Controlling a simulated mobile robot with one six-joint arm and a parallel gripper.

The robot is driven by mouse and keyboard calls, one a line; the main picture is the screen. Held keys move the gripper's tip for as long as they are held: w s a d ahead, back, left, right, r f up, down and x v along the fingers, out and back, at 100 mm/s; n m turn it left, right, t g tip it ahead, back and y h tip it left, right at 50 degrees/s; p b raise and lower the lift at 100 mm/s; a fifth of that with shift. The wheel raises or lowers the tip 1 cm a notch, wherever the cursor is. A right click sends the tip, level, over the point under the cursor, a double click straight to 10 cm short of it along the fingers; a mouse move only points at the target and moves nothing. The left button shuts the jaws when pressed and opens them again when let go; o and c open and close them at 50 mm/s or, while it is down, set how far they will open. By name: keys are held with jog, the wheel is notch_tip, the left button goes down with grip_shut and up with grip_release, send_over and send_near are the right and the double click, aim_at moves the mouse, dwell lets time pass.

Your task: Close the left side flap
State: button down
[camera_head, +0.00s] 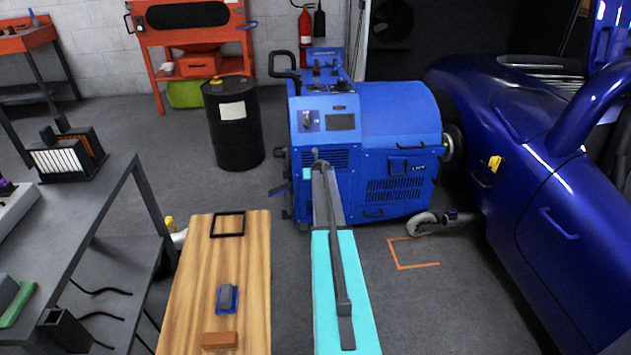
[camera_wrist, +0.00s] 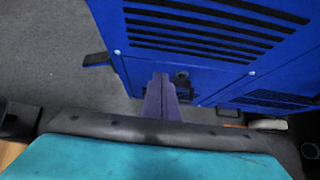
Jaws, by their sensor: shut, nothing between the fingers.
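The blue dynamometer machine (camera_head: 367,150) stands in the middle of the head view. The lower one (camera_head: 278,190) may be the left side flap; I cannot tell for sure. In the wrist view a dark blue tab (camera_wrist: 97,60) juts out left from the machine's panel (camera_wrist: 190,70). My gripper (camera_wrist: 160,82) is shut and empty, in front of the lower part of this louvred panel, to the right of the tab and apart from it. In the head view my arm reaches to the machine's front and hides part of it; the fingertips are not clear there.
A black drum (camera_head: 234,135) stands left of the machine. A wooden-topped table (camera_head: 185,270) is at front left, beside a grey bench (camera_head: 105,185). A blue car (camera_head: 520,160) stands close on the right. Grey floor is clear between drum and machine.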

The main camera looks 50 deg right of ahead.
notch_tip(320, 180, up, 7)
jog(key=w+d, duration=0.1)
jog(key=w, duration=0.1)
jog(key=shift+d, duration=0.35)
jog(key=shift+s, duration=0.2)
